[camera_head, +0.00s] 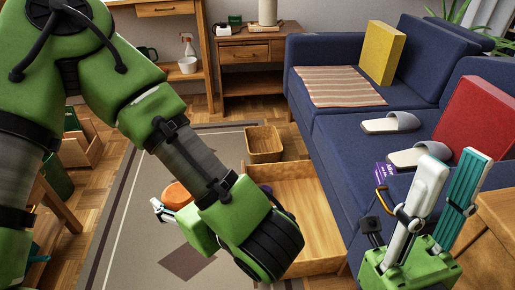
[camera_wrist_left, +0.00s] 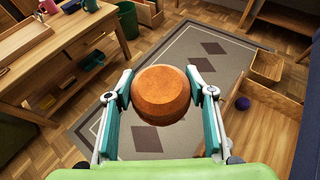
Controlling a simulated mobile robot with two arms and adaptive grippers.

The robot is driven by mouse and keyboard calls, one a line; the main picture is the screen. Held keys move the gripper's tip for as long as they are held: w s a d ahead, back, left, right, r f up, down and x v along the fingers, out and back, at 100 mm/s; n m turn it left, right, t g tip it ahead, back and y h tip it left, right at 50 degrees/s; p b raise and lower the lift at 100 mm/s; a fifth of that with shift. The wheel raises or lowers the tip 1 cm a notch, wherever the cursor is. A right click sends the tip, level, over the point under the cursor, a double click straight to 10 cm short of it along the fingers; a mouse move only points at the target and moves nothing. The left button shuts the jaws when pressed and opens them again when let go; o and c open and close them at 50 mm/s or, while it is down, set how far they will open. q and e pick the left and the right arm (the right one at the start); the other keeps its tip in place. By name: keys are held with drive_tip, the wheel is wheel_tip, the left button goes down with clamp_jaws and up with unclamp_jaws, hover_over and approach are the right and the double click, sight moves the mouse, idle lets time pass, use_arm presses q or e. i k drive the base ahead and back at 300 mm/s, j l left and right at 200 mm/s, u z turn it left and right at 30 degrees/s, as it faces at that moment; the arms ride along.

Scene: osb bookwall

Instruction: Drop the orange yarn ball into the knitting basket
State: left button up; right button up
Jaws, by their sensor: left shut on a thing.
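The orange yarn ball (camera_wrist_left: 161,93) looks round with a flattened face. My left gripper (camera_wrist_left: 161,98) is shut on it, a finger on each side. In the head view the ball (camera_head: 178,192) shows partly behind my left gripper (camera_head: 172,207), above the grey rug. A small square tan basket (camera_head: 264,145) stands on the floor; it also shows in the wrist view (camera_wrist_left: 267,66). A larger low wooden box (camera_head: 312,190) adjoins it in front, with a purple ball (camera_wrist_left: 242,103) inside. I cannot tell which is the knitting basket. My right gripper (camera_head: 452,160) is open and empty.
A blue sofa (camera_head: 345,130) with slippers (camera_head: 392,122), a yellow cushion (camera_head: 382,53) and a red cushion (camera_head: 485,118) stands right of the box. A wooden desk (camera_wrist_left: 50,45) is at the left in the wrist view. The patterned rug (camera_wrist_left: 205,60) is mostly clear.

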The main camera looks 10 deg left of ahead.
sight(259, 152)
drive_tip(key=i+j+z, duration=0.15)
drive_tip(key=j, duration=0.25)
drive_tip(key=i+j+z, duration=0.1)
drive_tip(key=j, duration=0.3)
drive_tip(key=i+j+z, duration=0.15)
drive_tip(key=j, duration=0.25)
drive_tip(key=i+j+z, duration=0.1)
drive_tip(key=j, duration=0.35)
drive_tip(key=i+j+z, duration=0.15)
drive_tip(key=j, duration=0.3)
drive_tip(key=i+j+z, duration=0.1)
drive_tip(key=j, duration=0.25)
drive_tip(key=i+j, duration=0.25)
drive_tip(key=i+j+z, duration=0.15)
drive_tip(key=j, duration=0.25)
drive_tip(key=i+j+z, duration=0.1)
drive_tip(key=j, duration=0.25)
drive_tip(key=i+j, duration=0.25)
drive_tip(key=j, duration=0.15)
drive_tip(key=z, duration=0.05)
